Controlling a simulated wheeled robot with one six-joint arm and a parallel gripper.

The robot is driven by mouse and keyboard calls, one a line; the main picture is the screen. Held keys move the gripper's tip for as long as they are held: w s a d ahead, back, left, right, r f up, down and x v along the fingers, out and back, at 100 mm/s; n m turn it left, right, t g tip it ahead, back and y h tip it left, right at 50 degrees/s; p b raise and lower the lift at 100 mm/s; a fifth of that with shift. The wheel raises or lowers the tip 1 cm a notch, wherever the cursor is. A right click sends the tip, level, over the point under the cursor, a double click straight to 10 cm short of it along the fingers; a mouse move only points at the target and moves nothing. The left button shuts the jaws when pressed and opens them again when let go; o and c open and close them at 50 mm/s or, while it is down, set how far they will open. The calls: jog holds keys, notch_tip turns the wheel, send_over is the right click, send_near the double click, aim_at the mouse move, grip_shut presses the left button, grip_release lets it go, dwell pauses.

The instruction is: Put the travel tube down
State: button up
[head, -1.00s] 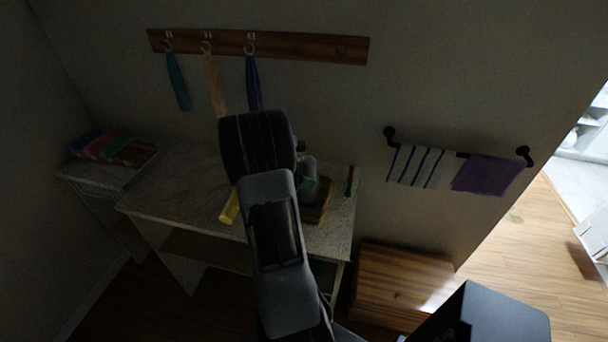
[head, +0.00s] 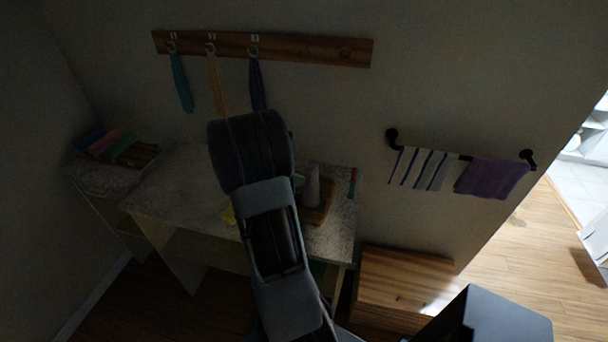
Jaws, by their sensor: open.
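My arm reaches over the speckled counter (head: 165,205) and its links cover the middle of it. My gripper is hidden behind the arm, so I cannot see its jaws or what is between them. A small red and green upright item (head: 352,183) stands at the counter's right end, apart from the arm.
A wooden tray (head: 318,214) holding a grey bottle-like item (head: 312,183) sits right of the arm. Folded cloths (head: 110,145) lie on the left shelf. Towels hang from a hook board (head: 310,49) and a rail with a purple towel (head: 490,178). A wooden cabinet (head: 400,285) stands low right.

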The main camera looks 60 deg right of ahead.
jog(key=w+a+r+m+t+y, duration=0.2)
jog(key=a+r+t, duration=0.1)
jog(key=a, duration=0.7)
jog(key=w+a+r+m+t+y, duration=0.1)
jog(key=w+a+r+m+t, duration=0.15)
jog(key=a, duration=0.75)
jog(key=s+a+m+t+y, duration=0.2)
jog(key=a+t, duration=0.1)
jog(key=a, duration=0.5)
jog(key=s+a+m+t+y, duration=0.3)
jog(key=a, duration=0.5)
jog(key=shift+s+a+r+y, duration=0.15)
jog(key=shift+a+r+y, duration=0.05)
jog(key=shift+y, duration=0.1)
jog(key=shift+m, duration=0.25)
